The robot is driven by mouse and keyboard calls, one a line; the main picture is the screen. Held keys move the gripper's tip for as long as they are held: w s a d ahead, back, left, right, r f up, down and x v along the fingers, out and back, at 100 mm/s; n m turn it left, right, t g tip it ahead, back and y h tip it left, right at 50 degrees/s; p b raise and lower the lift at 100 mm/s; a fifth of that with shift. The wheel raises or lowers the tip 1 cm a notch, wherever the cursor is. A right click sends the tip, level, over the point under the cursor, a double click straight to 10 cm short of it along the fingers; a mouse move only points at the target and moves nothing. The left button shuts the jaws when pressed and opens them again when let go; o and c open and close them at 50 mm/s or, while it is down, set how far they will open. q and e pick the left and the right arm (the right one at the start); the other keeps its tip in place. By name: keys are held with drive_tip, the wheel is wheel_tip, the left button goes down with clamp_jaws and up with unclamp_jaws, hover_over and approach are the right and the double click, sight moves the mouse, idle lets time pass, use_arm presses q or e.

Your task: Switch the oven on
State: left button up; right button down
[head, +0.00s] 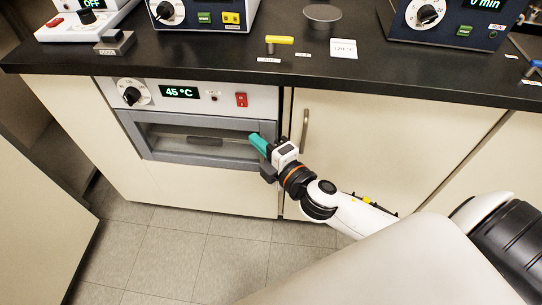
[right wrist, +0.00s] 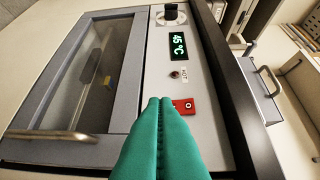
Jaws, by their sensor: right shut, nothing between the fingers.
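The oven (head: 262,98) is built in under the bench, its door (head: 131,130) closed. Its green display (head: 179,92) reads 45 °C. A red rocker switch (head: 241,100) sits at the right of its panel, and it also shows in the right wrist view (right wrist: 187,104). A round mark shows on the switch; its left part is partly hidden by my fingertips, so I cannot tell its position. My right gripper (head: 254,138), with teal fingers, is shut and empty in front of the door's upper right corner, below the switch. I cannot tell whether it touches anything. My left gripper is not in view.
The oven's black knob (head: 131,96) and small lamp (head: 213,96) are left of the switch. The black bench top (head: 190,55) overhangs the panel. A cabinet handle (head: 304,130) stands out right of my gripper. A yellow-handled tool (head: 279,40) lies on the bench.

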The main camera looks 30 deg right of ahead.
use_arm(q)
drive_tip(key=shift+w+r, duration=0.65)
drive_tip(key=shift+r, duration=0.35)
use_arm(e)
drive_tip(key=shift+f+v, duration=0.15)
drive_tip(key=shift+v, duration=0.9)
drive_tip(key=shift+f+v, duration=0.15)
drive_tip(key=shift+v, duration=0.9)
